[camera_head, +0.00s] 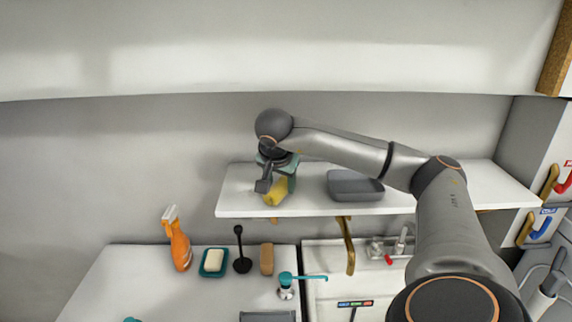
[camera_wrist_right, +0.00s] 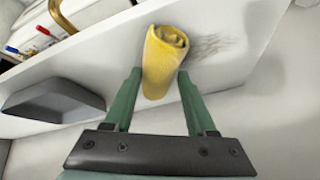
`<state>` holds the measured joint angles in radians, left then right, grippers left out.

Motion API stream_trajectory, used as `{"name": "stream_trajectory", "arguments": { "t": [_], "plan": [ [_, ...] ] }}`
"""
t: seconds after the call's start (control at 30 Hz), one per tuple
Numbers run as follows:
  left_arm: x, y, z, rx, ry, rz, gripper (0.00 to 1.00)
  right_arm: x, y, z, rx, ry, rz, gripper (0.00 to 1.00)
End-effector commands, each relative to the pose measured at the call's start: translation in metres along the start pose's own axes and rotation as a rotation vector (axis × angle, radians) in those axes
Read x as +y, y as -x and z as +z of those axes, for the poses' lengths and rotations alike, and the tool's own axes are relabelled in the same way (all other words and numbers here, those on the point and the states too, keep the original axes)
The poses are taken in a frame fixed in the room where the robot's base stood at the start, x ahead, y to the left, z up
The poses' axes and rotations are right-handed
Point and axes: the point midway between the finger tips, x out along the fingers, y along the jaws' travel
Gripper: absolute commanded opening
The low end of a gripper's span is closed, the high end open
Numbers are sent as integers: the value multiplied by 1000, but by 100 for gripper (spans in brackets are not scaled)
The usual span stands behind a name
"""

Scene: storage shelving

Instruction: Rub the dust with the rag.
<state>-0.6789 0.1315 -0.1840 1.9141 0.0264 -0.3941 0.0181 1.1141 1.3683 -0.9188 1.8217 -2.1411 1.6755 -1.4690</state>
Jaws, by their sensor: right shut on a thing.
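A rolled yellow rag (camera_head: 277,192) is held by my right gripper (camera_head: 272,184) over the left part of the white shelf (camera_head: 310,206). In the right wrist view the rag (camera_wrist_right: 163,62) sits between the two green fingers of the right gripper (camera_wrist_right: 158,88). A grey smudge of dust (camera_wrist_right: 208,45) lies on the shelf surface just to the right of the rag in that view. Whether the rag touches the shelf is hard to tell. In the head view the dust cannot be made out. My left gripper is not in view.
A grey tray (camera_head: 355,187) stands on the shelf right of the gripper. The shelf's left end is clear.

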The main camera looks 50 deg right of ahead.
Motion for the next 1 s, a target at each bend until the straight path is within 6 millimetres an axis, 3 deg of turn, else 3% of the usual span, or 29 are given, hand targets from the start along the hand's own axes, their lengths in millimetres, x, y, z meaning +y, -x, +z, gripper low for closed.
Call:
{"name": "stream_trajectory", "arguments": {
  "t": [0.3, 1.0],
  "plan": [
    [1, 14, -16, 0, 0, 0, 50, -25, 4, 12, -5, 5, 1, 0],
    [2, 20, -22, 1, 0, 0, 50, -60, 1, 31, -4, 4, 1, 0]
  ]
}}
